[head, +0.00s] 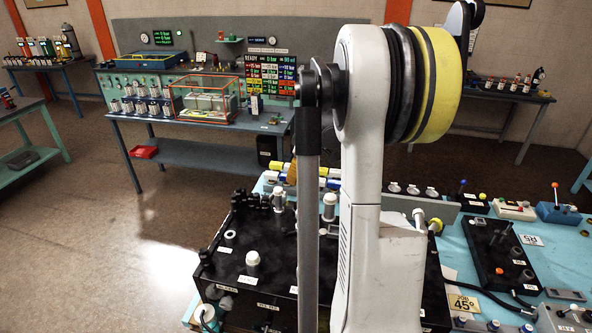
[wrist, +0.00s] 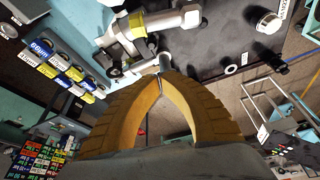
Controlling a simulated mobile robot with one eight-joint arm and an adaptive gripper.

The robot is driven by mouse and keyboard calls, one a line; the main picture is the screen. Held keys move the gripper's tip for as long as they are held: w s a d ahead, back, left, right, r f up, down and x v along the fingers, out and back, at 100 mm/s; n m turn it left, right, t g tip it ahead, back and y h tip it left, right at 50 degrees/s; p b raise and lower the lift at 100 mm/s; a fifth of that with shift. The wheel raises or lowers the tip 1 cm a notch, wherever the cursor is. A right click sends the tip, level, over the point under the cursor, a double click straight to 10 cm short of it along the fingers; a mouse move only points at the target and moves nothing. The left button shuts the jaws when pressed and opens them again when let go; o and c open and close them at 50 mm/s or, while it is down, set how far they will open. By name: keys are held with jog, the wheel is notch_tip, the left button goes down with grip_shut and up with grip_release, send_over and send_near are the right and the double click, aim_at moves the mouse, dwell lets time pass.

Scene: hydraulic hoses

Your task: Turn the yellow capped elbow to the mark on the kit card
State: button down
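In the wrist view, a silver elbow fitting with a yellow band (wrist: 137,24) lies just beyond my fingertips, against a dark panel. In the head view, a pale fitting with a yellow ring (head: 435,226) shows right of my arm; I take it for the capped elbow. The kit card (head: 463,303), reading "JOB 45°", lies on the blue bench at the lower right. My gripper (wrist: 161,80) has its tan fingers together at the tips. A small grey cylinder shows just past them; I cannot tell if they touch it.
The black fixture box (head: 253,285) with upright white and black fittings stands on the blue bench (head: 560,262). A black block with posts (head: 497,258) and small control boxes stand to the right. Yellow and blue blocks (wrist: 62,65) show at left in the wrist view.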

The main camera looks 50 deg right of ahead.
aim_at(310, 197)
jog(key=f, duration=0.1)
jog(key=s+f+p, duration=0.1)
jog(key=f, duration=0.3)
jog(key=shift+s+d+f, duration=0.1)
jog(key=shift+s+d, duration=0.15)
jog(key=shift+s, duration=0.25)
jog(key=shift+f, duration=0.15)
jog(key=shift+s+d+m+h+b, duration=0.15)
jog(key=shift+s+d+m+b, duration=0.15)
jog(key=shift+m, duration=0.2)
jog(key=shift+s+d+m+h+b, duration=0.1)
jog(key=shift+s+m+h+b, duration=0.05)
jog(key=shift+m+b, duration=0.3)
jog(key=shift+s+d+m+h+b, duration=0.2)
jog(key=shift+s+m+b, duration=0.15)
jog(key=shift+m, duration=0.25)
jog(key=shift+s+d+m+h+b, duration=0.1)
jog(key=shift+s+m+h+b, duration=0.1)
jog(key=shift+m+b, duration=0.25)
jog(key=shift+s+d, duration=0.1)
jog(key=shift+s, duration=0.25)
jog(key=shift+s+b, duration=0.1)
jog(key=shift+b, duration=0.2)
